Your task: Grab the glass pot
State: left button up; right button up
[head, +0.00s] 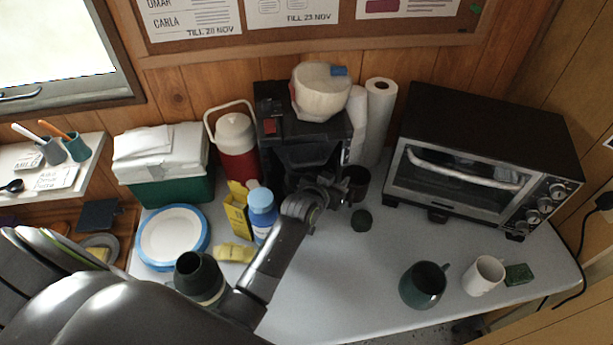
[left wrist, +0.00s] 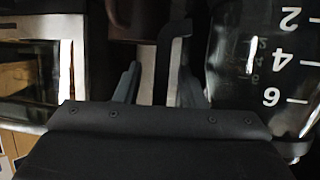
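The glass pot (left wrist: 265,75) fills the right side of the left wrist view, dark with white marks 2, 4 and 6. Its black handle (left wrist: 167,70) stands between the two fingers of my left gripper (left wrist: 158,86). The fingers are apart, with a bright gap between one finger and the handle, so the gripper is open around the handle. In the head view my left gripper (head: 338,188) is at the front of the black coffee machine (head: 272,108), and the arm and gripper hide most of the pot there. My right gripper is not in view.
A yellow box (head: 236,208) and blue bottle (head: 262,212) stand left of the forearm. The toaster oven (head: 470,165) is at right. The front middle counter is clear.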

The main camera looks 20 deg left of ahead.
pick_arm(q)
jog(key=shift+c, duration=0.5)
grip_shut()
jog(key=shift+r, duration=0.25)
